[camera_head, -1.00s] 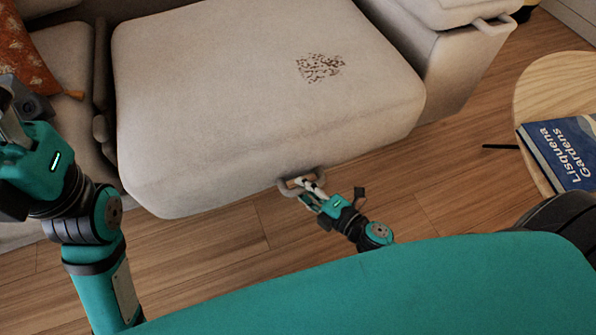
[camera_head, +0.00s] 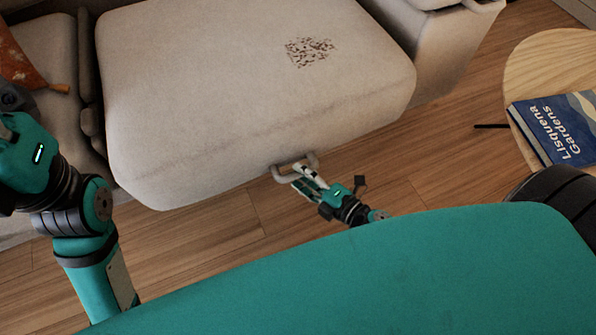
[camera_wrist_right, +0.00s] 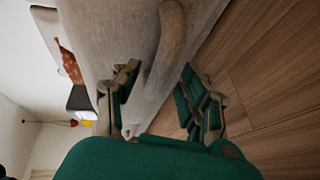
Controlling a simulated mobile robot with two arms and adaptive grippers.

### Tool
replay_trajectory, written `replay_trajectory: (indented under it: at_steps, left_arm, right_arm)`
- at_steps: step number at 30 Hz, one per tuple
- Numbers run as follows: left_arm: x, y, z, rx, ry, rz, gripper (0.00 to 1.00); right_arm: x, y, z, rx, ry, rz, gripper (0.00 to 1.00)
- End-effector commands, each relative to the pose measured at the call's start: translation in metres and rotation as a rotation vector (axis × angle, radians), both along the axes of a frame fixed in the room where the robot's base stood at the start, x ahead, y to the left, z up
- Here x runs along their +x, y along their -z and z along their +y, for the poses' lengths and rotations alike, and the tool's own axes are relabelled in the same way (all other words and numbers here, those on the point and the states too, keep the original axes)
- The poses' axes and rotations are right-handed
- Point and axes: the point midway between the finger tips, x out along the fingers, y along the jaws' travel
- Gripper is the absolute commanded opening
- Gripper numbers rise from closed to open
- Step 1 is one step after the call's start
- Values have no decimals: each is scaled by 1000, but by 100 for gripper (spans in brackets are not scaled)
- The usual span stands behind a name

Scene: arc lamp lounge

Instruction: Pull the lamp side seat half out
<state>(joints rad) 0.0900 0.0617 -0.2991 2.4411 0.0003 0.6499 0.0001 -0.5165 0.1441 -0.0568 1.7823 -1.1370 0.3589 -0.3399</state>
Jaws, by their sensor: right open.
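The beige lamp side seat (camera_head: 240,90) stands out from the sofa over the wood floor, with a dark speckled patch on its top. A loop handle (camera_head: 281,176) sits low on its front face. My right gripper (camera_head: 302,175) is open at this handle. In the right wrist view, the handle (camera_wrist_right: 173,45) runs between and beyond the two parted fingers of my right gripper (camera_wrist_right: 160,88); I see no finger closed on it. My left gripper (camera_head: 12,105) is at the left edge of the head view, away from the seat, its fingertips cut off.
A round wooden table (camera_head: 540,62) with a blue book (camera_head: 560,125) stands at the right. A beige sofa part (camera_head: 440,50) flanks the seat. An orange cushion (camera_head: 22,62) lies at the far left. Bare floor (camera_head: 450,150) lies between seat and table.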

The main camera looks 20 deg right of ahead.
Motion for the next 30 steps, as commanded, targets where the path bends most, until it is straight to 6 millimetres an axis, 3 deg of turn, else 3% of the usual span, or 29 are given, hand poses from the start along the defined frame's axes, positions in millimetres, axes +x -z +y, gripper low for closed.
replay_trajectory:
  at_steps: [6, 13, 19, 30]
  left_arm:
    - [0, 0, 0, -3, 1, 2, 40]
    - [0, 0, 0, -3, 1, 2, 40]
    - [0, 0, 0, -3, 1, 2, 40]
    - [0, 0, 0, -3, 1, 2, 40]
  right_arm:
    - [-45, -7, -20, 0, 1, 5, 44]
    - [-79, -15, -36, 1, 1, 2, 44]
    - [-89, -18, -41, 1, 0, 0, 44]
    - [-89, -18, -41, 0, 0, 0, 44]
